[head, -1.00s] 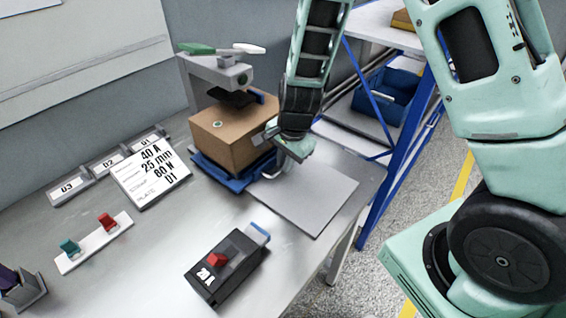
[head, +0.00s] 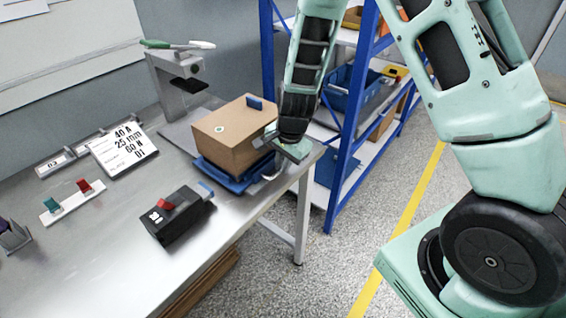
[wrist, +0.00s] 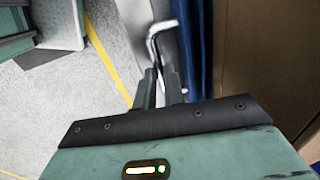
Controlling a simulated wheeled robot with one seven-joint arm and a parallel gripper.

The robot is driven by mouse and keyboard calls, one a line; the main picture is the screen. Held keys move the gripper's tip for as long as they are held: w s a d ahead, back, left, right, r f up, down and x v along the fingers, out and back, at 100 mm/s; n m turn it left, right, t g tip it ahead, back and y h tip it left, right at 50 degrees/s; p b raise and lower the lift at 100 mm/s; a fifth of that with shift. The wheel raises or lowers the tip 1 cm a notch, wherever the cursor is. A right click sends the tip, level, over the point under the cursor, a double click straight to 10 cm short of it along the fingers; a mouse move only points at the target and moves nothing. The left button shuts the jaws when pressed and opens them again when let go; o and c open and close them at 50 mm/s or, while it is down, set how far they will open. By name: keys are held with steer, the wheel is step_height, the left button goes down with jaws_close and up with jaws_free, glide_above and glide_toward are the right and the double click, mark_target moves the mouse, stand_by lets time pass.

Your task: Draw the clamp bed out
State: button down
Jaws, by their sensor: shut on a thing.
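The blue clamp bed (head: 232,184) lies on the metal bench with a brown cardboard box (head: 228,148) on top. It is clear of the grey clamp press (head: 178,82), which stands behind it with its green-and-white lever. My gripper (head: 270,172) is at the bed's right side, shut on its metal handle. In the wrist view, my gripper's fingers (wrist: 161,82) close around the bent handle (wrist: 157,38), beside the bed's blue edge (wrist: 199,45) and the box (wrist: 255,65). The fingertips are partly hidden in the head view.
A black breaker unit (head: 180,214) with a red switch sits at the bench's front edge. A white sign (head: 124,149) and a strip with teal and red switches (head: 72,202) lie to the left. A blue shelf rack (head: 350,130) stands right of the bench, with floor between.

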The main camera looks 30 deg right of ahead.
stand_by(0.3)
steer(key=c, duration=1.5)
jaws_free()
steer(key=s+d+r+p, duration=0.1)
steer(key=s+r+p, duration=0.1)
steer(key=r, duration=1.5)
steer(key=shift+s+d, duration=0.2)
steer(key=shift+s, duration=0.3)
